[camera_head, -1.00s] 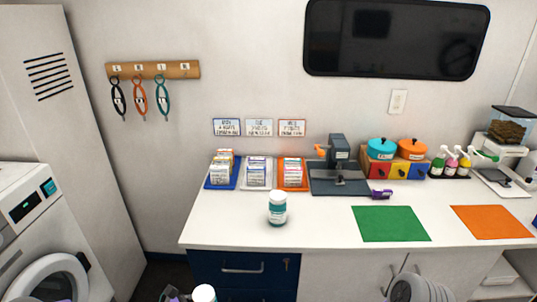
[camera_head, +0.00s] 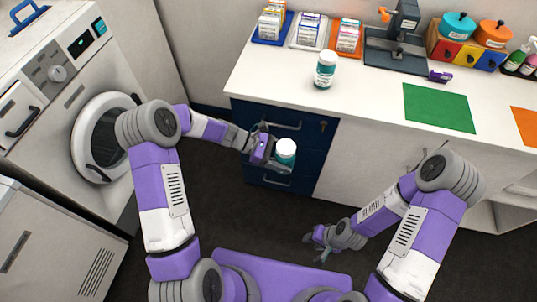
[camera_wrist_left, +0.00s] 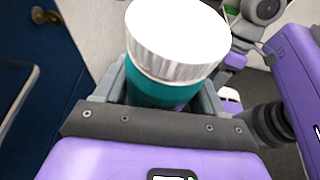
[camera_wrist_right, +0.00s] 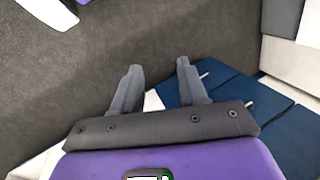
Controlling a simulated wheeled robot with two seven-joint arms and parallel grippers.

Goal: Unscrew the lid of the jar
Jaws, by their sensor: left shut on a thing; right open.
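A teal jar (camera_head: 285,157) with a white ribbed lid (camera_head: 286,146) is upright between the fingers of my left gripper (camera_head: 281,163), in the air in front of the blue drawers. In the left wrist view the lid (camera_wrist_left: 178,40) is on the jar and clear above the fingers, which are shut on the teal body (camera_wrist_left: 160,92). My right gripper (camera_head: 317,248) is lower and to the right, apart from the jar. In the right wrist view it is open and empty (camera_wrist_right: 157,78). A second white-lidded teal jar (camera_head: 324,72) stands on the counter.
The white counter (camera_head: 275,85) runs along the wall above blue drawers (camera_head: 308,165). It bears trays of boxes, a dark press-like device (camera_head: 398,45), a green mat (camera_head: 438,107) and a small purple item (camera_head: 440,76). A washer (camera_head: 105,125) stands left. Open floor lies between.

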